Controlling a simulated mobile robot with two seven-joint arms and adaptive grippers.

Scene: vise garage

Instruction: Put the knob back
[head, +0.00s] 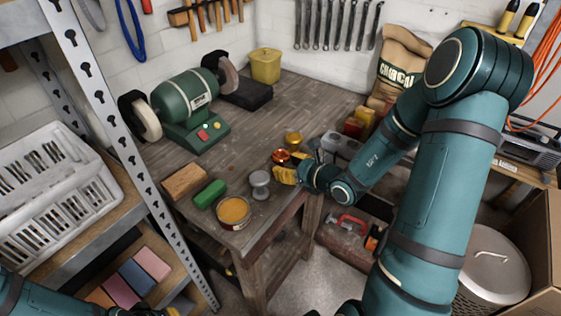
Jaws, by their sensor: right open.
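My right gripper (289,166) is open, with its yellow fingers at the front right edge of the wooden workbench (245,128). A shiny copper-red round piece (280,157) is close by its fingertips; I cannot tell whether they touch. A grey spool-shaped piece (259,184) stands upright on the bench to the left of the gripper. I cannot tell for sure which of these is the knob. A grey metal block (341,144), perhaps part of the vise, is partly hidden behind my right arm. My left gripper (172,311) barely shows at the bottom edge.
A tin of orange stuff (234,211), a green block (209,193), a wooden block (185,181) and a brass-coloured jar (293,140) crowd the bench's front. A green bench grinder (187,106) stands behind. Metal shelving (115,130) stands left. The bench's middle is clear.

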